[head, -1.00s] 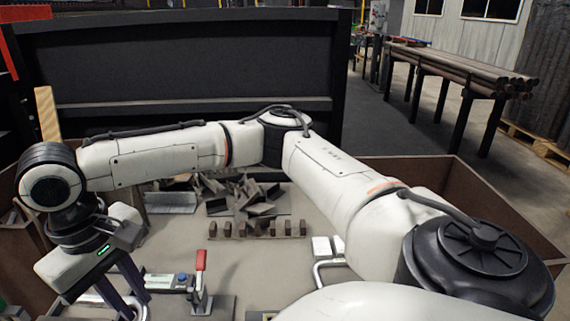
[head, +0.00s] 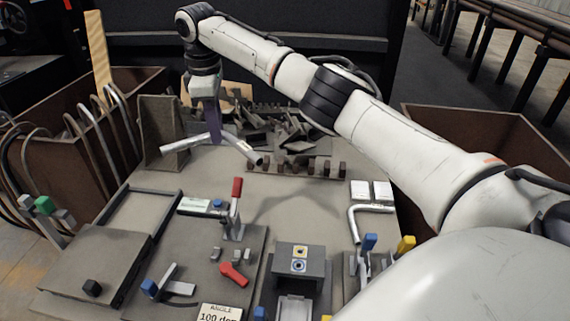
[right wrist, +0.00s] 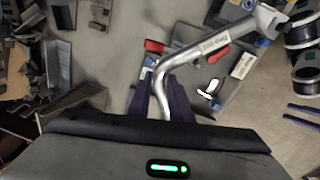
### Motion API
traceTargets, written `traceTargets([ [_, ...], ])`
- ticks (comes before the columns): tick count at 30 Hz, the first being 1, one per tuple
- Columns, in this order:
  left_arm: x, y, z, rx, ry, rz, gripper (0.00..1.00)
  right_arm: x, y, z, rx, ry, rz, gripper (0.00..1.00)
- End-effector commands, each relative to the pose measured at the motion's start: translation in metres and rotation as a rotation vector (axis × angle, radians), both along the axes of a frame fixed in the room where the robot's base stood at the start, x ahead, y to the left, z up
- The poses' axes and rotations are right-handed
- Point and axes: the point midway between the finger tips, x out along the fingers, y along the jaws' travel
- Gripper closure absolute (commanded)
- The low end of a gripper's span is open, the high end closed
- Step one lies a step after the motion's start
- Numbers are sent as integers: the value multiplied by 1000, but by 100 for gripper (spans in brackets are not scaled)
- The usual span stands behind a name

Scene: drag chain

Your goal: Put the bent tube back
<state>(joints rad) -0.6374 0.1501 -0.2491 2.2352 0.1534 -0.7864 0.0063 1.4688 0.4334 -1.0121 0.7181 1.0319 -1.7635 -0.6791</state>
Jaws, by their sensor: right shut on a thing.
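My right gripper (head: 210,137) reaches in from the right, over the back left of the table. It is shut on a silver bent tube (head: 240,146), which hangs in the air near an upright grey plate (head: 158,128). In the right wrist view the bent tube (right wrist: 190,53) passes between the dark fingers (right wrist: 165,100). Its bend is close to the fingers, and a white label shows on the longer arm. Another bent tube (head: 354,228) lies on the table at the right. My left gripper is not in view.
A brown bin (head: 68,160) at the left holds several bent tubes. Dark scrap pieces (head: 285,132) lie behind a row of small blocks (head: 300,166). A red-handled clamp (head: 236,205) stands in the middle, a bending fixture (head: 300,265) in front. Another brown bin (head: 480,130) stands at the right.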

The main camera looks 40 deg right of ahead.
Motion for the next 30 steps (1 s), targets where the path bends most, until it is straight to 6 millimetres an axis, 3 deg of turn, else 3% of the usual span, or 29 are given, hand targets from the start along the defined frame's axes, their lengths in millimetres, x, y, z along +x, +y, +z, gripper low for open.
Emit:
traceTargets([
  [1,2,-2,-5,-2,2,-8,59,5,-16,-16,5,4,48,100],
  [3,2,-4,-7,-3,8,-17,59,10,-36,-30,6,4,125,100],
  [9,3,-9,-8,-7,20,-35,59,14,-73,-60,5,1,272,100],
  [21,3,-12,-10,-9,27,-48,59,9,-98,-87,1,1,384,100],
  [25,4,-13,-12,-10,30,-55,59,4,-111,-105,1,0,436,100],
  [30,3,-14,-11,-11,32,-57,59,3,-115,-109,0,1,460,100],
])
